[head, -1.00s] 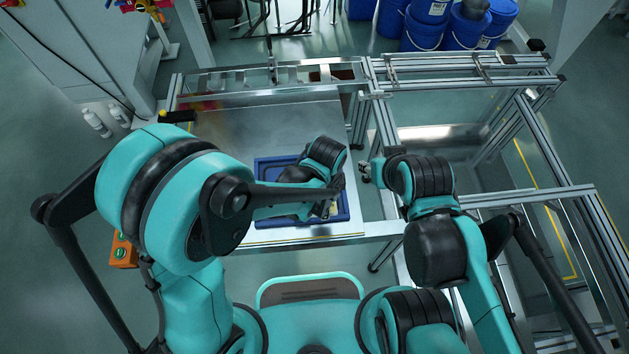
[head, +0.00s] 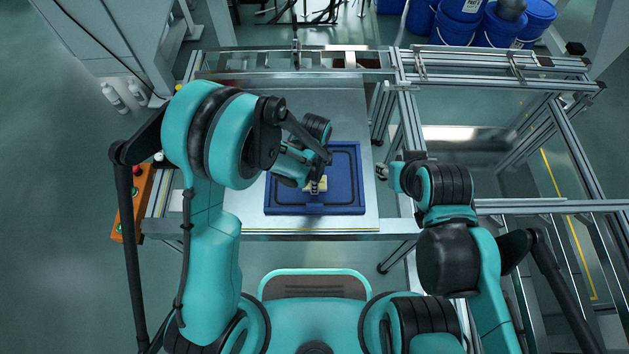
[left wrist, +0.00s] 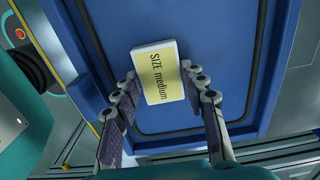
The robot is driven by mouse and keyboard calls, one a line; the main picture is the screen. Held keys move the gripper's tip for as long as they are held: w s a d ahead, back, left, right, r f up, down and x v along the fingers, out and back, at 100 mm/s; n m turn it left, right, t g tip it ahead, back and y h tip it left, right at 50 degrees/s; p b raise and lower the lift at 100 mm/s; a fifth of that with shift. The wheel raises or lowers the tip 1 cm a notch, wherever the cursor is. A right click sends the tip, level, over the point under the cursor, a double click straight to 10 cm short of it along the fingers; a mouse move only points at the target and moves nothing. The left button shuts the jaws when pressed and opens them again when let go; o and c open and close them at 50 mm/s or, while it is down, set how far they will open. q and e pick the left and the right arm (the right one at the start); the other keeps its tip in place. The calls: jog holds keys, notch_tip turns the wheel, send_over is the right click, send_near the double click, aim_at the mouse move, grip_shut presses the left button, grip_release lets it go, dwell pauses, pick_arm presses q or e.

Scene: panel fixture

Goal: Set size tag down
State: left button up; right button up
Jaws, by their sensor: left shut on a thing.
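The size tag is a pale yellow block with a white edge, marked "SIZE medium" (left wrist: 160,72) in the left wrist view. It also shows small in the head view (head: 317,184). My left gripper (left wrist: 161,86) is shut on it, one finger on each side, with the printed face toward the wrist camera. The tag is over the blue tray (head: 345,206); whether it touches the tray floor I cannot tell. My right gripper (head: 382,172) is small and apart from the tray, to its right; its jaw state is unclear.
The tray lies on a metal table (head: 245,213) and has a raised rim. An orange button box (head: 131,205) is at the table's left side. An aluminium frame (head: 480,80) stands to the right. Blue buckets (head: 460,25) stand at the back. The tray's right part is bare.

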pick_arm(q)
jog(key=shift+f, duration=0.15)
jog(key=o, duration=1.1)
jog(key=shift+o, duration=0.2)
